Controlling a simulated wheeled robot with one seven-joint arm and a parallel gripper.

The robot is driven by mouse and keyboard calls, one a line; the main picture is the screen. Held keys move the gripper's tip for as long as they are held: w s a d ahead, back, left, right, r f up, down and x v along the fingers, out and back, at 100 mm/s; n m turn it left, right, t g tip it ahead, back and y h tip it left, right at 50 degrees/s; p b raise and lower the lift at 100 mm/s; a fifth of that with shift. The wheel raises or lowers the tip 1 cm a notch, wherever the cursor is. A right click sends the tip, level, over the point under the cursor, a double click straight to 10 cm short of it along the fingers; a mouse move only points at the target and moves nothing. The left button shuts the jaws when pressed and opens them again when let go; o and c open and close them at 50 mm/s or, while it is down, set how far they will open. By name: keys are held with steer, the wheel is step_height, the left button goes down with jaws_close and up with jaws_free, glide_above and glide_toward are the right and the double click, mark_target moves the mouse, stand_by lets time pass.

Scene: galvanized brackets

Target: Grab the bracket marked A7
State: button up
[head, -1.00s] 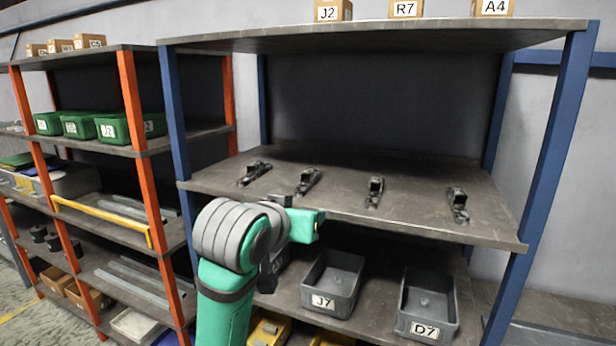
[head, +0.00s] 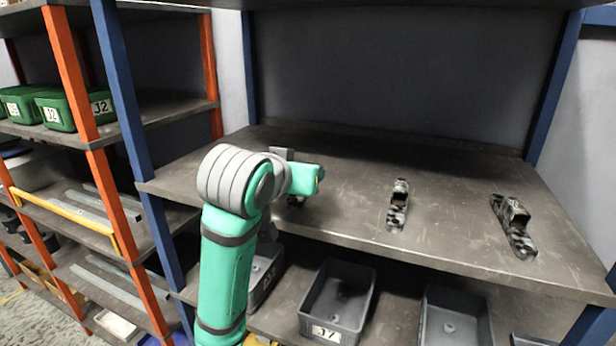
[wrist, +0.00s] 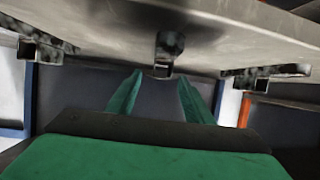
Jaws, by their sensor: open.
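Dark mottled brackets lie on the middle shelf (head: 450,225). In the head view one bracket (head: 397,208) is right of my gripper (head: 308,180), and another (head: 513,228) is further right. A third bracket (head: 296,201) shows only in part below my gripper. No A7 mark is readable on any of them. The wrist view looks upside down. There my gripper (wrist: 160,78) is open, and the middle bracket (wrist: 168,48) appears at the gap between the fingertips, with no visible grip on it. Other brackets stand to the left (wrist: 42,45) and right (wrist: 265,74).
Grey bins (head: 338,300) sit on the shelf below, one labelled J7. A blue post (head: 125,110) stands left of my arm, and an orange-post rack with green bins (head: 65,110) is beyond it. The bracket shelf is bare between and behind the brackets.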

steer(key=shift+x, duration=4.35)
steer(key=shift+a, duration=0.1)
steer(key=shift+w, duration=0.1)
steer(key=shift+c, duration=0.4)
jaws_close()
